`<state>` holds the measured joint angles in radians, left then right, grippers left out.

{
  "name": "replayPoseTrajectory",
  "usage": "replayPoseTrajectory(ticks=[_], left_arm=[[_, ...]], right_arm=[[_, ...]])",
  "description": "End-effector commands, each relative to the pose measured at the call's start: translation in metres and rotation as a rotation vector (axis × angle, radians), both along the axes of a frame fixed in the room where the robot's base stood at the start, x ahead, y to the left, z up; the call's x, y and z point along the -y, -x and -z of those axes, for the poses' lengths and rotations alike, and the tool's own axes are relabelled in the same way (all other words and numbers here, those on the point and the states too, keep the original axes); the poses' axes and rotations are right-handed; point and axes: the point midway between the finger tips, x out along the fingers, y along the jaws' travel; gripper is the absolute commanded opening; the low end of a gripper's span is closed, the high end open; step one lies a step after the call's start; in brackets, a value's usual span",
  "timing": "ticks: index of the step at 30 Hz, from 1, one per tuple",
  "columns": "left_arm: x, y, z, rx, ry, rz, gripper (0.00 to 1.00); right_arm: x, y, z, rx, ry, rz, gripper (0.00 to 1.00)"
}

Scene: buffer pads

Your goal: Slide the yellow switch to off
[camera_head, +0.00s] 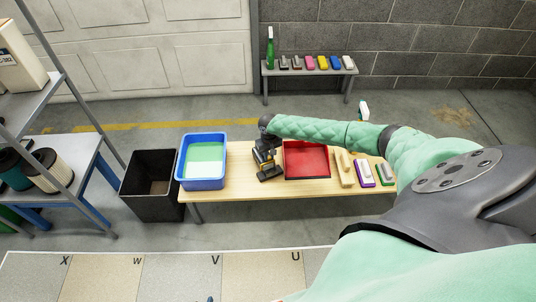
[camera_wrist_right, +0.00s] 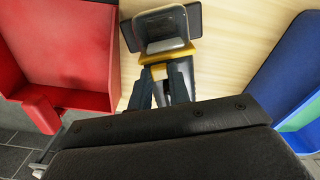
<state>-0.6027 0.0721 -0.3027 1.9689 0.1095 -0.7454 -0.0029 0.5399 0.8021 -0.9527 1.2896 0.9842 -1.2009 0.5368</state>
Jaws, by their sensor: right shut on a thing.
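A small dark device (camera_head: 270,174) with a yellow part stands on the wooden table between the blue bin and the red tray. In the right wrist view its grey and black head (camera_wrist_right: 165,30) sits above a yellow section (camera_wrist_right: 168,53). My right gripper (camera_head: 263,150) reaches down over it from the back. In the wrist view the two fingers (camera_wrist_right: 163,80) are shut on the yellow section. The fingers hide part of it, and I cannot make out the switch or its position. My left gripper is not in view.
A blue bin (camera_head: 181,179) stands left of the device; a red tray (camera_head: 306,172) lies right of it. Sanding blocks and brushes (camera_head: 365,173) lie at the table's right end. A black bin (camera_head: 148,202) is on the floor at left. A shelf with colored items stands behind.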

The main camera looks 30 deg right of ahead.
Motion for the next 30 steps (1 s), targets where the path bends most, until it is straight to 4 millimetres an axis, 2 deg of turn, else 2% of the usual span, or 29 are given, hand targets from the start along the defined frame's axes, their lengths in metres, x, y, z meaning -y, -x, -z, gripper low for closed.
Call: replayPoseTrajectory(ticks=[1,3,4,14,30], left_arm=[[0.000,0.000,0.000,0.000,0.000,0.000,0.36],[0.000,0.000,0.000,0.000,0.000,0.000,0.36],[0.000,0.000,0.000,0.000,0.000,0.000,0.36],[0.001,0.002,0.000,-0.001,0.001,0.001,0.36],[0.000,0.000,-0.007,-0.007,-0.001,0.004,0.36]], right_arm=[[0.000,0.000,0.000,0.001,0.000,0.000,0.24],[0.000,0.000,0.000,0.000,0.000,0.000,0.38],[0.000,0.000,0.000,0.000,0.000,0.000,0.42],[0.000,0.000,-0.003,0.001,0.000,0.000,0.42],[0.000,0.000,-0.071,0.001,-0.001,0.000,0.42]])
